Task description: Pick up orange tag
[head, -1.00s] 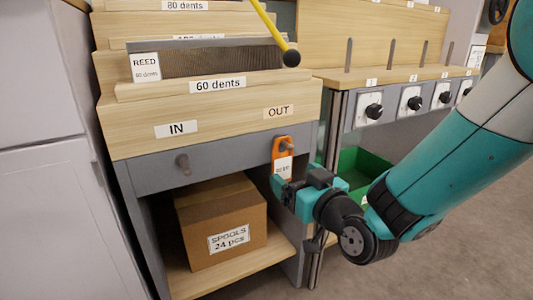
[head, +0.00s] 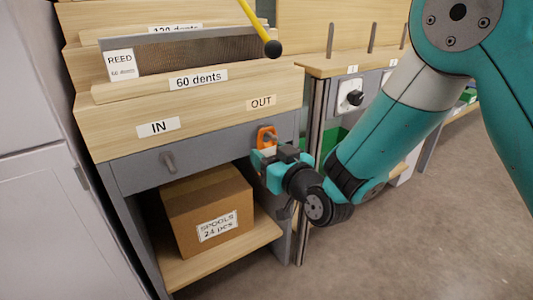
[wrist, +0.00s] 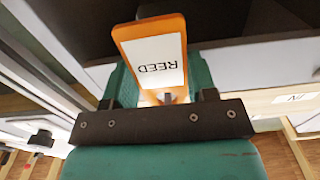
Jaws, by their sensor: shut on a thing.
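The orange tag (head: 267,138) is at the right end of the grey drawer front, below the OUT label. In the wrist view the orange tag (wrist: 151,50) shows its white face reading REED, upside down. My gripper (head: 270,155) is at the tag's lower part and shut on it. In the wrist view my gripper (wrist: 165,95) has its teal fingers on either side of the tag's lower end. The peg behind the tag is mostly hidden, so I cannot tell whether the tag still hangs on it.
A cardboard box (head: 208,212) marked SPOOLS sits on the shelf below the drawer. A drawer knob (head: 168,162) sticks out to the left. A knob panel (head: 350,97) stands to the right.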

